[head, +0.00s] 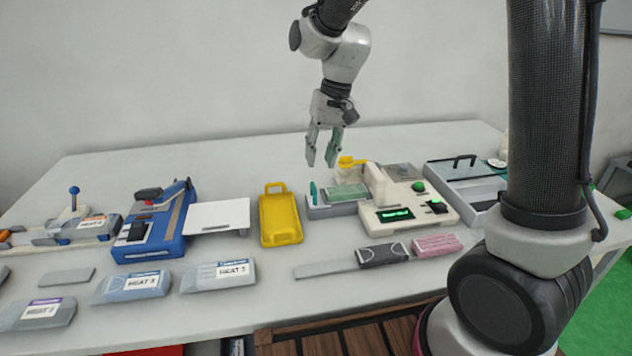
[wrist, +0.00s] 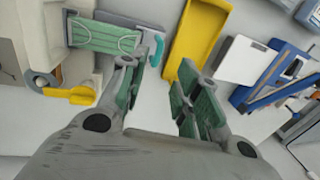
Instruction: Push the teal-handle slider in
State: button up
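The slider is a grey tray (head: 330,210) with an upright teal handle (head: 313,193) at its left end, sticking out of the left side of a cream machine (head: 385,200). A green mask (head: 347,192) lies on the tray. In the wrist view the teal handle (wrist: 158,48) stands just past my fingertips, and the mask (wrist: 103,36) shows at upper left. My gripper (head: 321,163) is open and empty, pointing down above and behind the tray. Its fingers are apart from the handle.
A yellow tray (head: 280,222) lies close left of the handle. A blue sealing device (head: 155,225) with a white plate (head: 218,216) is farther left. A yellow part (head: 349,162) sticks up by the machine near my fingers. Dark and pink packs (head: 437,244) lie in front.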

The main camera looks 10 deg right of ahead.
aim_at(314, 186)
jog(key=f, duration=0.2)
jog(key=a+f, duration=0.1)
jog(key=f, duration=0.4)
jog(key=shift+s+a+f, duration=0.1)
jog(key=shift+a+f, duration=0.1)
jog(key=shift+f, duration=0.15)
grip_shut()
